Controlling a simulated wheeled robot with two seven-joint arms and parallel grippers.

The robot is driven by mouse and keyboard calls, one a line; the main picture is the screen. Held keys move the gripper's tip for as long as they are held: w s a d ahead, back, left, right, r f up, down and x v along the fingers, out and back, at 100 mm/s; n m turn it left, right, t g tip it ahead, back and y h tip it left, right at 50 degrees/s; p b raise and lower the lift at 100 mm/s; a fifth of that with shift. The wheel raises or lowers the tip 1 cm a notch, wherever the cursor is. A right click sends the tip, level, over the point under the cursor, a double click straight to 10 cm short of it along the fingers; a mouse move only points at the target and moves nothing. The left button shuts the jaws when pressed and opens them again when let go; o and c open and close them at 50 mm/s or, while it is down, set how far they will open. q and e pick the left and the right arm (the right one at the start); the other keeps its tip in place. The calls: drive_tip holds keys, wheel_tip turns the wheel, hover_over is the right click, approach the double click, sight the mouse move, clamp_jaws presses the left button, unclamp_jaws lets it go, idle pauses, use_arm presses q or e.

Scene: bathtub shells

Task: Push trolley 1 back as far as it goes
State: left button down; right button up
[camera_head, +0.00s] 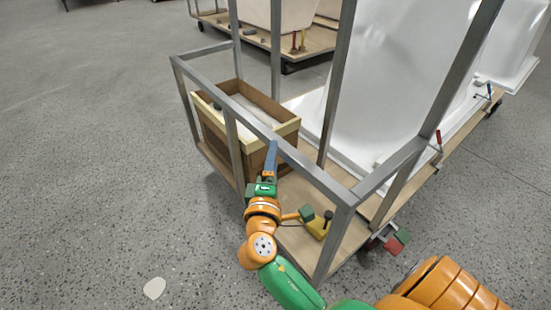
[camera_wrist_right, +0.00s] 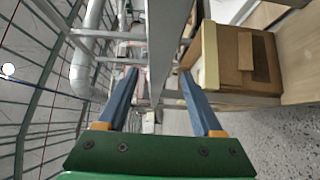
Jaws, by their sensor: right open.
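A wooden-decked trolley (camera_head: 290,205) with a grey metal frame stands in front of me and carries a white tub shell. I see no number on it. My right gripper (camera_head: 271,152) is at the frame's near top rail (camera_head: 308,172). In the right wrist view my right gripper (camera_wrist_right: 158,76) has its two blue fingers apart, with a grey bar (camera_wrist_right: 168,45) seen between them. I cannot tell whether the fingers touch it. My left gripper is not in view.
A second trolley (camera_head: 315,42) stands behind. A white shell (camera_head: 385,80) fills the right side. Speckled floor (camera_head: 90,150) is clear at left.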

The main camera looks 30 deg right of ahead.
drive_tip(key=x, duration=0.6)
drive_tip(key=shift+w+d, duration=0.1)
drive_tip(key=c, duration=1)
clamp_jaws()
drive_tip(key=shift+f, duration=0.1)
